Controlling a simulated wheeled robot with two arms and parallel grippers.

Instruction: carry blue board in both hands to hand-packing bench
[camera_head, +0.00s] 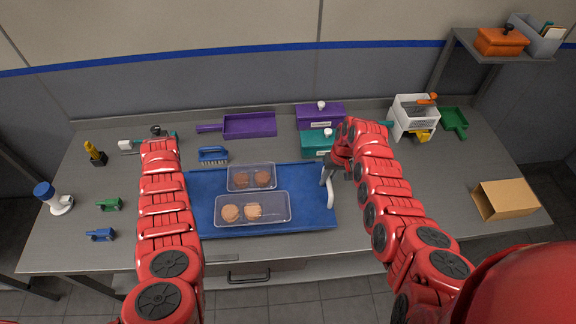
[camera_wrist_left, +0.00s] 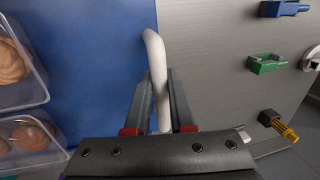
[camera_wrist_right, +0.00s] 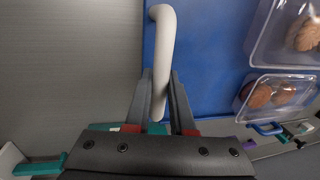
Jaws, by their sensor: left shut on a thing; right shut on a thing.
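The blue board (camera_head: 312,205) is level over the front middle of the grey bench (camera_head: 430,200); I cannot tell whether it touches the bench. Two clear trays (camera_head: 280,217) (camera_head: 238,171) with round brown biscuits sit on it. My right gripper (camera_wrist_right: 160,88) is shut on the pale handle (camera_head: 330,192) at the board's right end. My left gripper (camera_wrist_left: 158,88) is shut on the other pale handle (camera_wrist_left: 156,50) at the left end, seen in the left wrist view. In the head view my left arm hides that handle.
Behind the board are a purple pan (camera_head: 250,125), a blue brush (camera_head: 213,154), a purple box (camera_head: 320,114) and a teal box (camera_head: 316,142). White bins (camera_head: 414,112) and a cardboard box (camera_head: 505,198) stand right. Green (camera_head: 110,203) and blue (camera_head: 101,234) small items lie left.

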